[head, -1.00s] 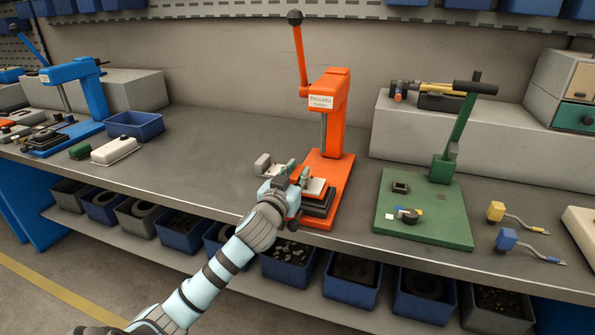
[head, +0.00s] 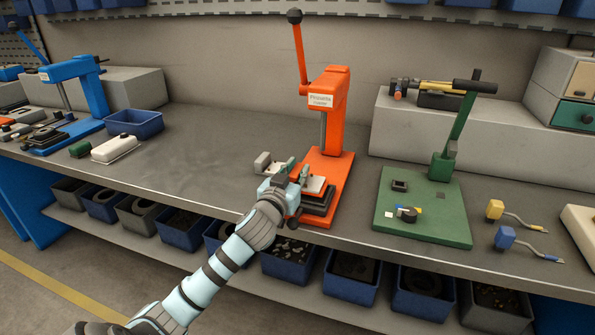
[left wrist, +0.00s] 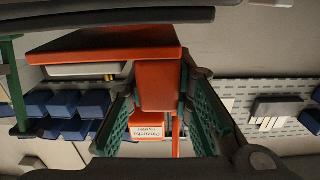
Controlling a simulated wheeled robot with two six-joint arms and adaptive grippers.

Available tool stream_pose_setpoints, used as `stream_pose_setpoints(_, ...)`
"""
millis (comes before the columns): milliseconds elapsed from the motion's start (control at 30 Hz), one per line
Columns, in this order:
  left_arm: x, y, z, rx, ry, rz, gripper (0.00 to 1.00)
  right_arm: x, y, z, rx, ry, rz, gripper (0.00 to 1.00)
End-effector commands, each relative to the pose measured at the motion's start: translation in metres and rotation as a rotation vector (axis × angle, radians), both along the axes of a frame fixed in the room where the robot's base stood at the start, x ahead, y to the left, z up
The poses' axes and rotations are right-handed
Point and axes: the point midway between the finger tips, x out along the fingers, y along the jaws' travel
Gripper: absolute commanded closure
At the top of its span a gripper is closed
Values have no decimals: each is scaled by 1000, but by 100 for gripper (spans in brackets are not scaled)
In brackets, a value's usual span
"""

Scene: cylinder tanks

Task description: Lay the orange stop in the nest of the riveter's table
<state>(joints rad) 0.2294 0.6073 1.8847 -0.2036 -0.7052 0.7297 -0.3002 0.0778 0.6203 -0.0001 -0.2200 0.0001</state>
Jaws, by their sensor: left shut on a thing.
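The orange riveter (head: 330,95) stands on the bench with its lever up. Its table (head: 318,203), a dark stepped block with a pale plate on top, sits on the orange base. My left gripper (head: 285,183) is at the left front side of this table, partly covering it. In the left wrist view an orange block (left wrist: 157,86), which looks like the stop, is between my green-padded fingers (left wrist: 157,100); they are shut on it. The riveter's base (left wrist: 105,45) shows behind, upside down. The stop is hidden in the head view, and the nest is not clearly visible. My right gripper is not in view.
A green fixture (head: 425,210) stands to the right, with a blue press (head: 75,75) and blue bin (head: 134,123) far left. A small pale grey piece (head: 262,162) shows just behind my gripper.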

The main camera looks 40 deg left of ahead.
Motion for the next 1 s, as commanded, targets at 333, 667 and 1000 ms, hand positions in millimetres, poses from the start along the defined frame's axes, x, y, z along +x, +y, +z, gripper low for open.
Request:
stream_pose_setpoints(333, 0, 0, 1, 1, -1, 0, 100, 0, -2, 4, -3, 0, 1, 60)
stream_pose_setpoints(667, 0, 0, 1, 0, -1, 0, 100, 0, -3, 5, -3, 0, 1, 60)
stream_pose_setpoints(1000, 0, 0, 0, 0, -1, -1, 100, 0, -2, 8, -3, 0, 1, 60)
